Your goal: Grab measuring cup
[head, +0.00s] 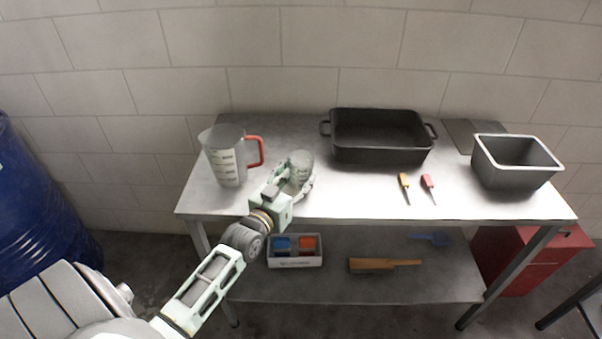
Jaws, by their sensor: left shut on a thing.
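The measuring cup (226,158) stands upright at the left end of the metal table. It is clear with dark markings, and its red handle points right. My left gripper (301,178) is to the right of the cup, apart from its handle, above the front part of the table. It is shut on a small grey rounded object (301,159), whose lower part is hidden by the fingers. I cannot tell whether this object touches the table. My right gripper is not in view.
A black roasting pan (380,135) and a grey bin (515,163) stand on the table (350,198). The lower shelf holds a box (295,262) and a brush (384,265). A blue drum (35,195) stands left.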

